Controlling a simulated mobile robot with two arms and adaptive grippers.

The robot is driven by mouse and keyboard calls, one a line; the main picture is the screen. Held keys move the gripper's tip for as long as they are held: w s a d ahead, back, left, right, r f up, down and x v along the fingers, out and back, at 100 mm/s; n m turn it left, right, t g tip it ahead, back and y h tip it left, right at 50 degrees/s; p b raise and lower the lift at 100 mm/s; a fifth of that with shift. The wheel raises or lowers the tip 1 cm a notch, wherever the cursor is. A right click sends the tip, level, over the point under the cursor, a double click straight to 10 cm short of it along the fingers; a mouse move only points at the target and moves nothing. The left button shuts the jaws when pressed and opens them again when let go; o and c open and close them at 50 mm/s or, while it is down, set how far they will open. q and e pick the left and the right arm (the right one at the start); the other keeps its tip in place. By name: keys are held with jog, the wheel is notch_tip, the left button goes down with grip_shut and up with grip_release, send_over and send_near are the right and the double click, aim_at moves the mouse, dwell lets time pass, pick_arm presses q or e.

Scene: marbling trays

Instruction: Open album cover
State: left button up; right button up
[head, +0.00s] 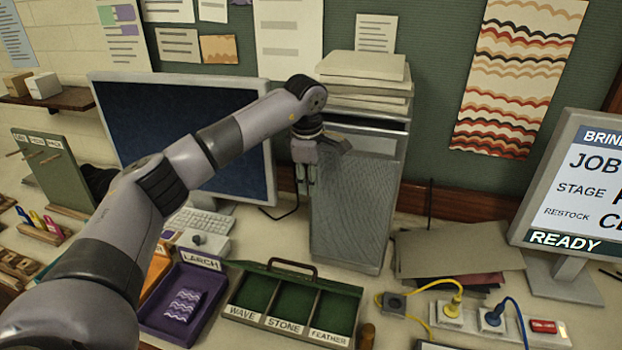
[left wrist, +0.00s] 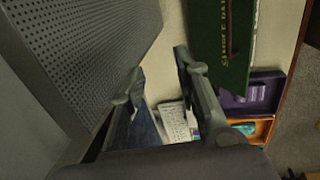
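No album can be made out for certain. A stack of flat grey, dark and red sheets or covers (head: 460,250) lies on the desk right of the metal cabinet, and I cannot tell if it is an album. My left gripper (head: 306,188) points down in front of the cabinet's left side, well above the desk. In the left wrist view its two fingers (left wrist: 160,70) are apart with nothing between them. My right gripper is not in view.
The perforated metal cabinet (head: 352,210) stands close beside the left gripper, with papers (head: 362,68) on top. A green three-compartment carrier (head: 290,300), purple tray (head: 190,265), keyboard (head: 200,221) and monitor (head: 150,110) crowd the left. Cables and plugs (head: 455,312) lie front right.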

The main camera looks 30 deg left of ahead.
pick_arm(q)
notch_tip(320, 180, up, 12)
jog(key=s, duration=0.2)
jog(key=shift+d, duration=0.35)
jog(key=shift+s+f, duration=0.1)
jog(key=shift+c, duration=0.4)
